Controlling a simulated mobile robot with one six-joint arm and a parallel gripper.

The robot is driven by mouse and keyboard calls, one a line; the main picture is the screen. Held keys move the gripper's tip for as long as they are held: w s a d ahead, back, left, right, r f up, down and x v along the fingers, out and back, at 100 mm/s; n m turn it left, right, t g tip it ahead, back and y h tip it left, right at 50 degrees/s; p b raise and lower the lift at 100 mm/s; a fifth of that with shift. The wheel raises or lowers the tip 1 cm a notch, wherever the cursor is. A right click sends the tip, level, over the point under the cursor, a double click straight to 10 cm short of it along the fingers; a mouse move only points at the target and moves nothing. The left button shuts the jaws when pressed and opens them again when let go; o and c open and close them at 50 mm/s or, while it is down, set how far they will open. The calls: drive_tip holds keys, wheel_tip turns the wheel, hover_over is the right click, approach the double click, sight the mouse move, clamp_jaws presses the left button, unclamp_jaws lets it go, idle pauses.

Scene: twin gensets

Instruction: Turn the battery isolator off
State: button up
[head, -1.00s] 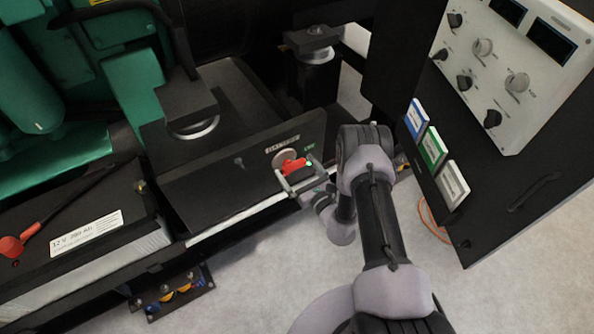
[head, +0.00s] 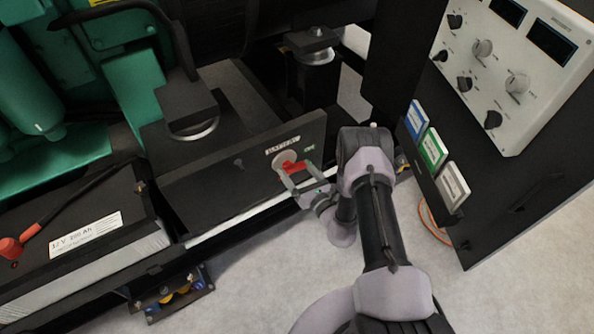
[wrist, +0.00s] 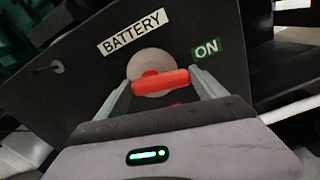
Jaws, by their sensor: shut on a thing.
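The battery isolator is a red handle (head: 296,167) on a pale round disc (head: 284,157), fixed to a dark upright panel (head: 215,178). In the wrist view the handle (wrist: 160,80) lies nearly level across the disc (wrist: 150,64). A white BATTERY label (wrist: 132,31) is above it and a green ON label (wrist: 206,49) is at its upper right. My gripper (head: 297,169) is at the panel, shut on the red handle, one finger at each end. Part of the isolator below the handle is hidden by my gripper.
A battery (head: 80,240) with a red terminal cap stands at the left. A control cabinet (head: 520,150) with knobs and coloured plates is close to the right of my arm. A green engine (head: 60,120) is behind.

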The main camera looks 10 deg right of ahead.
drive_tip(key=m, duration=0.4)
drive_tip(key=shift+a+f+m, duration=0.1)
drive_tip(key=shift+f+m, duration=0.2)
drive_tip(key=shift+s+a+f+m, duration=0.1)
drive_tip(key=shift+a+f+m, duration=0.05)
drive_tip(key=shift+m, duration=1.65)
drive_tip(key=shift+s+a+f+m, duration=0.1)
drive_tip(key=shift+a+m, duration=0.1)
drive_tip(key=shift+m, duration=1.6)
drive_tip(key=shift+a+f+m, duration=0.15)
drive_tip(key=shift+m, duration=1.65)
drive_tip(key=o, duration=1.3)
drive_tip(key=shift+s, duration=0.1)
